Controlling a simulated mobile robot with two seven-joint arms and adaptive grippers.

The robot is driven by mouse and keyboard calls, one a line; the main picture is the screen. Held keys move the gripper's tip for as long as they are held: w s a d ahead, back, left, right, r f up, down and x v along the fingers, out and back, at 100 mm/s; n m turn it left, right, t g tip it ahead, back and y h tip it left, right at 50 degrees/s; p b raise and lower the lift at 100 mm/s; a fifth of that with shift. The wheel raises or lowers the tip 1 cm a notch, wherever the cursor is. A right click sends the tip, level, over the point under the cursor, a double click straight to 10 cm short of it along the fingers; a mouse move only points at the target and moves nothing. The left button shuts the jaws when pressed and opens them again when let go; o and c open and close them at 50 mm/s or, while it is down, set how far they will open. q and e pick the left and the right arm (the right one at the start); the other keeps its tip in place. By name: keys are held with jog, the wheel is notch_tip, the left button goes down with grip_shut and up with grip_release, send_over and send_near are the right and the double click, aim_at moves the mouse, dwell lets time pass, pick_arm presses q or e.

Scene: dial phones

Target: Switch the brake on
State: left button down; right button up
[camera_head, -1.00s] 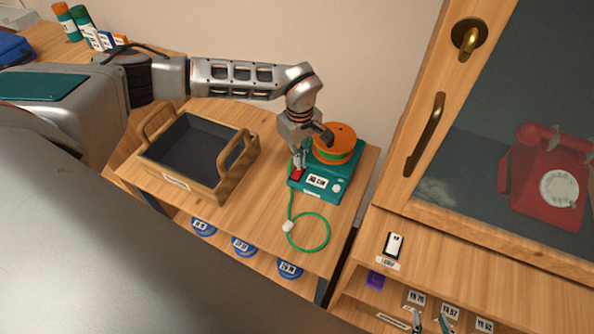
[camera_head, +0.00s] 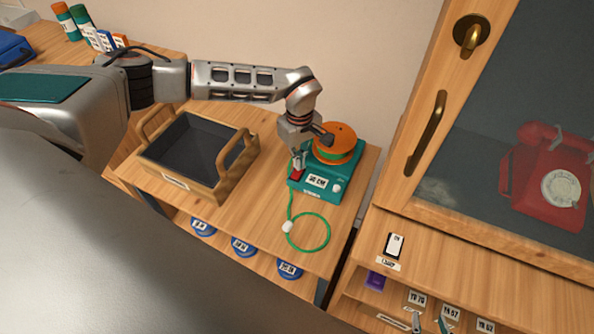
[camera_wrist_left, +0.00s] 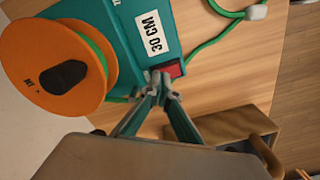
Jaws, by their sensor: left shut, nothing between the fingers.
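A teal machine (camera_head: 318,187) with a "30 CM" label stands on the wooden table and carries an orange spool (camera_head: 341,138) of green cord. A red switch (camera_head: 296,174) sits at its left front corner; it also shows in the left wrist view (camera_wrist_left: 173,69). My left gripper (camera_head: 298,163) is shut and empty, its fingertips at the red switch, touching it or very close. In the left wrist view the fingertips (camera_wrist_left: 161,80) are together beside the switch's edge and cover part of it. Which way the switch is tipped I cannot tell. My right gripper is not in view.
A wooden tray (camera_head: 220,187) with a dark lining and raised handles stands left of the machine. A green cord (camera_head: 328,232) with a white end loops in front. A cabinet (camera_head: 395,195) with a glass door and red phone (camera_head: 550,180) stands at right.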

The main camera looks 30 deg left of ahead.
pick_arm(q)
jog(key=shift+f, duration=0.55)
jog(key=shift+r+p, duration=1.25)
jog(key=shift+r, duration=0.7)
jog(key=shift+r+p, duration=1.35)
jog(key=shift+r, duration=0.3)
